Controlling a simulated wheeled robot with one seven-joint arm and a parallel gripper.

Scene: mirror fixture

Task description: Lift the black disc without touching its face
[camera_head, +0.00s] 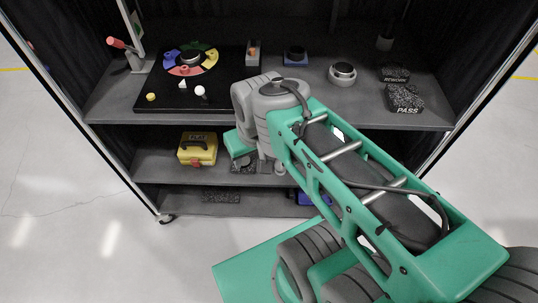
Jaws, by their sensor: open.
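Which thing is the black disc is not certain at this size. A round dark-topped piece in a pale ring (343,71) sits on the upper shelf, right of centre. Another dark round piece rests on a blue block (295,55) to its left. My gripper (262,166) is small and partly hidden by my arm, low in front of the middle shelf. It is open, and I see nothing held. A dark patterned piece (243,167) lies close beside it.
The upper shelf (115,101) also holds a red-handled stand (138,58), a small tray (253,52) and blocks marked REWORK (395,73) and PASS (404,98). A yellow case (197,149) stands on the middle shelf. Dark side curtains and metal posts bound the rack.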

